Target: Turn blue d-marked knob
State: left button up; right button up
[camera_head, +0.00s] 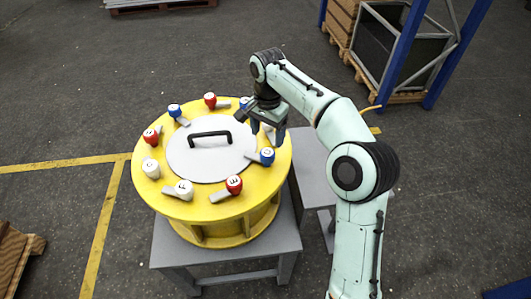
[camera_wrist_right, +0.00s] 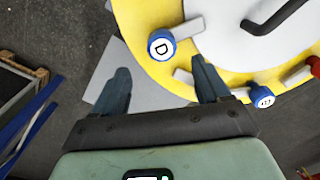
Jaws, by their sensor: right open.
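The blue D-marked knob (camera_head: 267,156) sits on the right rim of a yellow round drum top (camera_head: 215,205), with a grey bar beside it. In the right wrist view the knob (camera_wrist_right: 162,45) shows its letter D clearly, ahead of and between the lines of the two fingers. My right gripper (camera_head: 263,131) is open and empty, fingers pointing down near the drum's right rim, just behind the D knob. In the right wrist view the gripper (camera_wrist_right: 161,75) has its fingers apart, with nothing between them. My left gripper is not in view.
Other knobs ring the top: a red one (camera_head: 234,184), white ones (camera_head: 184,188), and another blue one (camera_wrist_right: 262,97) near the right finger. A black handle (camera_head: 209,134) stands on the grey centre lid. A grey table (camera_head: 312,158) stands right of the drum.

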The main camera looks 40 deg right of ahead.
aim_at(267, 152)
notch_tip(267, 152, down, 9)
jog(key=shift+w+f+b, duration=0.1)
jog(key=shift+b, duration=0.7)
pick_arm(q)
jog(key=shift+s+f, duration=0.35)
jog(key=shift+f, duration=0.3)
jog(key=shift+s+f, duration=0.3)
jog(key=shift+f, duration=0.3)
pick_arm(e)
jog(key=c, duration=1)
